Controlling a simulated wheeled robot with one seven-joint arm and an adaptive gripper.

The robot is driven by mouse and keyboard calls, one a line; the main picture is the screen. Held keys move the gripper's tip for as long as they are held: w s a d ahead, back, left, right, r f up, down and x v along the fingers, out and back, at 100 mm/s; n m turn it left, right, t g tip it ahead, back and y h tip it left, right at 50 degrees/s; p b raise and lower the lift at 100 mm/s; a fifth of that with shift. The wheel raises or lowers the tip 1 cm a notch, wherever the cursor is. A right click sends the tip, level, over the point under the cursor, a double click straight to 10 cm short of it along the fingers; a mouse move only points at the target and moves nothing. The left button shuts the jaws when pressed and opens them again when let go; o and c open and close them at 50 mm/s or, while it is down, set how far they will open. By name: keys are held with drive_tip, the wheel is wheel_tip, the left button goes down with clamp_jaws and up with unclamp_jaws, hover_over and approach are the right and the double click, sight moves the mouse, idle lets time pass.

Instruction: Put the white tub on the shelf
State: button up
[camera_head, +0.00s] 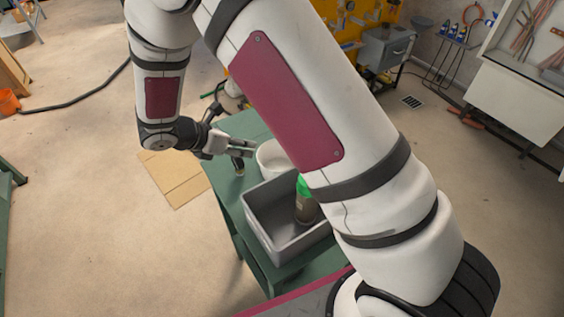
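The white tub (267,156) stands on the green table, behind the grey bin. My own arm link hides its right part. My gripper (246,148) is just left of the tub, with its fingers pointing right toward the tub's rim. The fingers are small in this view, and I cannot tell how far apart they are or whether they touch the tub. I cannot make out a shelf for certain; my arm covers much of the middle of the view.
A grey bin (256,224) on the green table (222,175) holds a brown bottle with a green cap (305,205). A small dark object (238,166) is below my gripper. Flat cardboard (176,182) lies on the floor at left. The floor further left is mostly clear.

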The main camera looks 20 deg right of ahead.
sight(272, 152)
drive_tip(key=x, duration=1.1)
drive_tip(key=shift+d+f, duration=0.2)
drive_tip(key=shift+f, duration=0.05)
clamp_jaws()
